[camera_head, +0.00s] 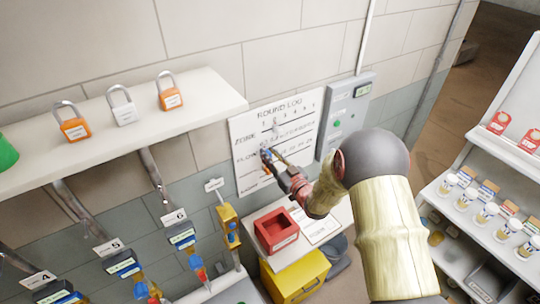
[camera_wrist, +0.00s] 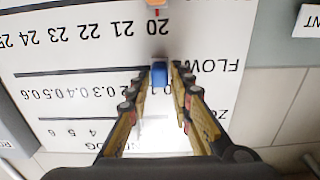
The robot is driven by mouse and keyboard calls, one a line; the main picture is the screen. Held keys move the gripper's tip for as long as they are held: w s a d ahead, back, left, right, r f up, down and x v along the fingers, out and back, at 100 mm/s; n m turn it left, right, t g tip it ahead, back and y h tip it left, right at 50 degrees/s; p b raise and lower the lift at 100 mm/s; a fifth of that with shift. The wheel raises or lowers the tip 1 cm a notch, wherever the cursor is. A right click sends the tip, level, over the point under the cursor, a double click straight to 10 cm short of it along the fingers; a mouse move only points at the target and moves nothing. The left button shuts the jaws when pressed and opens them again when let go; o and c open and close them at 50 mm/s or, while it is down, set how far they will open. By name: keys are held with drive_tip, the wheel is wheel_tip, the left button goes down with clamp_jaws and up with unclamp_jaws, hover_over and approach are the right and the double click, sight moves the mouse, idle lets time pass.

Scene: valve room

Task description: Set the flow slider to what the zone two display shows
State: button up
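The white round log board (camera_head: 247,128) hangs on the wall, with rows of printed numbers; it also fills much of the wrist view (camera_wrist: 60,60), upside down. A blue slider knob (camera_wrist: 160,75) is by the low end of its flow row, near 0.1. My gripper (camera_wrist: 161,70) reaches to the board with one finger on each side of this knob. The fingers are close together; I cannot tell whether they touch it. My gripper (camera_head: 268,158) partly covers the board in the head view. An orange knob (camera_wrist: 157,3) sits near 20. No zone two display is readable.
A grey wall panel (camera_head: 345,110) with a small green display (camera_head: 362,90) is right of the board; its reading is too small. Below are a red tray (camera_head: 277,230) and a yellow bin (camera_head: 297,277). A shelf (camera_head: 130,140) with padlocks is at the left.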

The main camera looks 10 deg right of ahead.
sight(284, 140)
clamp_jaws()
idle(0.5)
drive_tip(key=w+d+b, duration=0.1)
drive_tip(key=d, duration=0.2)
drive_tip(key=w+d+b, duration=0.1)
drive_tip(key=d, duration=0.1)
drive_tip(key=d+b, duration=0.1)
drive_tip(key=d, duration=0.2)
drive_tip(key=shift+w+d, duration=0.3)
drive_tip(key=shift+w, duration=0.1)
drive_tip(key=shift+o, duration=1.9)
unclamp_jaws()
